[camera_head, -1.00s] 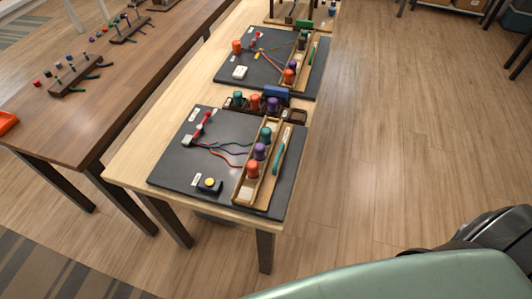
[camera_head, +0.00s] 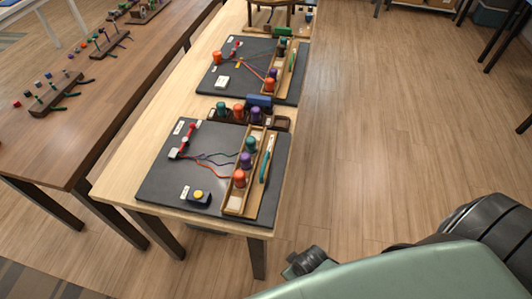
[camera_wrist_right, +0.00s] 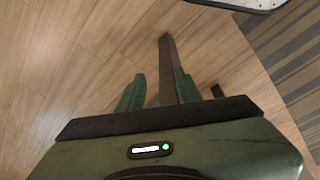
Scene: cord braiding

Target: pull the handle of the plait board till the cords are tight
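The nearer plait board (camera_head: 160,185) is a dark slab on the light wooden table. A red handle (camera_head: 186,139) lies at its upper left, beside a small pale block (camera_head: 174,153). Thin red, blue and dark cords (camera_head: 208,160) run in loose curves from there towards teal, purple and orange spools (camera_head: 245,160) in a wooden tray (camera_head: 233,205). My right gripper (camera_wrist_right: 158,92) shows in the right wrist view with its green fingers apart and nothing held. It is away from the board, with floor and a dark leg-like bar beyond it. My left gripper is not in view.
A second, similar board (camera_head: 208,80) lies farther back, with a spool rack (camera_head: 236,115) between the boards. A yellow button (camera_head: 198,194) sits on the near board's front. A brown table (camera_head: 100,100) stands left. Floor on the right (camera_head: 370,130) is clear.

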